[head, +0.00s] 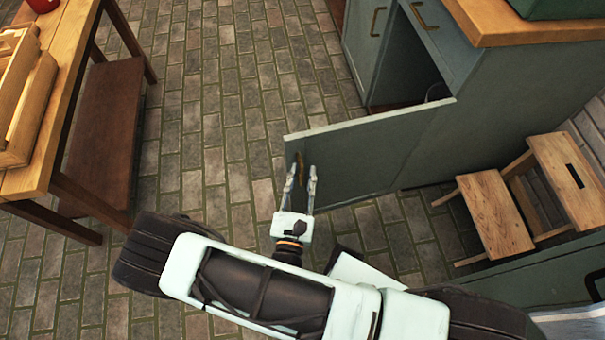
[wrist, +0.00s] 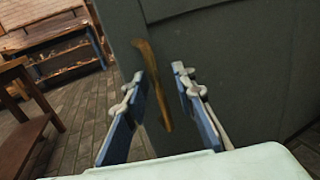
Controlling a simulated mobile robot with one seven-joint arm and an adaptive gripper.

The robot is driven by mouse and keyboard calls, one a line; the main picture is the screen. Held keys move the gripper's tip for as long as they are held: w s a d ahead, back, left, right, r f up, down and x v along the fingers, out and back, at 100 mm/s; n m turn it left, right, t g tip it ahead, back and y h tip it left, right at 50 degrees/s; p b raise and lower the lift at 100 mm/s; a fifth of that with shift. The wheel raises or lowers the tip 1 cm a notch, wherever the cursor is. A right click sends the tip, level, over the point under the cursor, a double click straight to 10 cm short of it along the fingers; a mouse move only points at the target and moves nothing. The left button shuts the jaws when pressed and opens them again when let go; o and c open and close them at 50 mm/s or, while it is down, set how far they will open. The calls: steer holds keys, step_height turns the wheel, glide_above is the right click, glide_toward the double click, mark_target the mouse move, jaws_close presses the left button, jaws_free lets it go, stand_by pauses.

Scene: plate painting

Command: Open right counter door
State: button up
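The grey-green counter door (head: 375,155) stands swung wide out from the counter (head: 520,95), and the dark cupboard opening (head: 408,75) shows behind it. Its brass handle (head: 300,165) is near the door's free edge. My gripper (head: 305,168) is at the handle, fingers pointing at the door face. In the wrist view, the door (wrist: 235,70) fills the right side. The curved handle (wrist: 152,82) lies between the two blue-sided fingers of my gripper (wrist: 160,72). The fingers are apart, with gaps beside the handle; I see no clear grip on it.
A small wooden step stool (head: 495,215) stands right of the door, close to the counter. A wooden table (head: 75,45) with a low shelf is at left. The brick floor (head: 225,110) between table and door is clear. A drawer with a brass handle (head: 424,15) is above the opening.

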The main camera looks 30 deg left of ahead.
steer(key=shift+r, duration=0.1)
step_height(320, 180, up, 10)
steer(key=shift+f, duration=0.1)
stand_by(0.5)
stand_by(0.4)
